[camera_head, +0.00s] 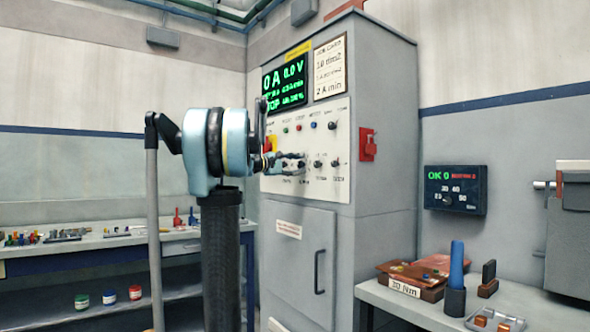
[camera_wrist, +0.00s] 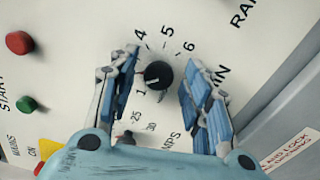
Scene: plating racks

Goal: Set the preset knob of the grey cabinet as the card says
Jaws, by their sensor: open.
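The grey cabinet (camera_head: 385,130) stands behind my arm, with a pale control panel (camera_head: 341,185). A cream card (camera_head: 330,68) is fixed at its upper right. Its small text is only partly legible; the last line seems to read "2 A min". In the wrist view, a round black knob (camera_wrist: 158,75) sits on the panel, with 4, 5 and 6 above it and 1 at lower left. The knob's full label is hidden by the fingers, and its setting is unclear. My gripper (camera_wrist: 163,66) is open, with one finger on each side of the knob; contact cannot be told.
A green-lit display (camera_head: 285,85) reads 0 A and 0.0 V. A red button (camera_wrist: 19,43) and a green button (camera_wrist: 26,104) are left of the knob. A red switch (camera_head: 368,145) projects from the cabinet's side. Benches stand on both sides.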

